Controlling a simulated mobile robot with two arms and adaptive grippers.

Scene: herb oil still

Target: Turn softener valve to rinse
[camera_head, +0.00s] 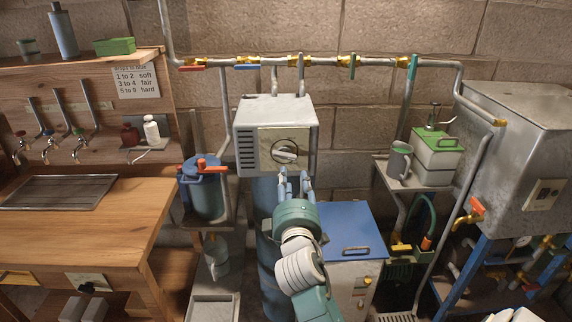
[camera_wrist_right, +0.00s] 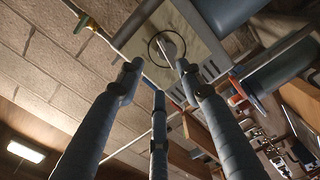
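The softener valve head is a pale grey box (camera_head: 262,108) on top of a blue cylinder (camera_head: 268,215) in the middle of the head view. Its front has a cream plate with a ringed dial and a grey knob (camera_head: 285,154). The knob's handle lies roughly sideways in the head view. In the right wrist view the dial (camera_wrist_right: 168,47) shows beyond the fingertips. My right gripper (camera_head: 293,178) is just below and in front of the knob. Its fingers (camera_wrist_right: 158,72) are spread with nothing between them, seemingly apart from the knob. The dial's markings are too small to read. My left gripper is not in view.
A blue-lidded cabinet (camera_head: 347,228) stands right of the cylinder. A blue canister with a red handle (camera_head: 207,167) is at its left. Pipes with several valves (camera_head: 300,62) run above. A wooden counter (camera_head: 80,225) is at left, a metal tank (camera_head: 525,130) at right.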

